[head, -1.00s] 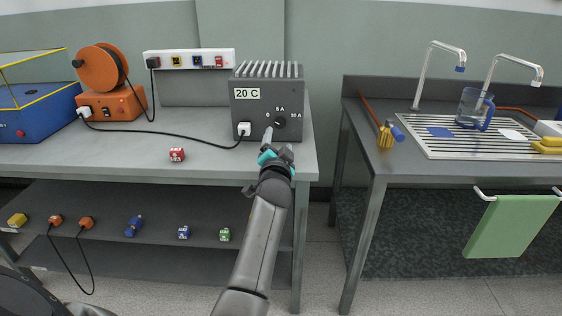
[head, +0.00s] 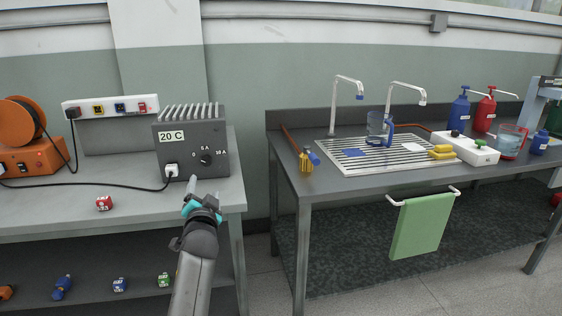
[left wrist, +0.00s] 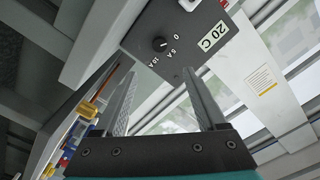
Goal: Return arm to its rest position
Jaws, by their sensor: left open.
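My left gripper (head: 190,187) is in front of the grey power unit (head: 191,147) marked "20 C", just below its dial (head: 206,159). In the left wrist view the two fingers (left wrist: 160,100) stand apart with nothing between them. The unit's front panel and its dial (left wrist: 159,44) show beyond the fingertips there, apart from them. A white plug (head: 171,170) sits in the unit's lower left. My left arm reaches up from the bottom of the head view. My right gripper is not in view.
A red block (head: 104,203) lies on the left bench. An orange reel unit (head: 28,158) and a socket strip (head: 112,107) are at the left. A gap separates this bench from the sink bench (head: 290,190), where a green cloth (head: 421,226) hangs in front.

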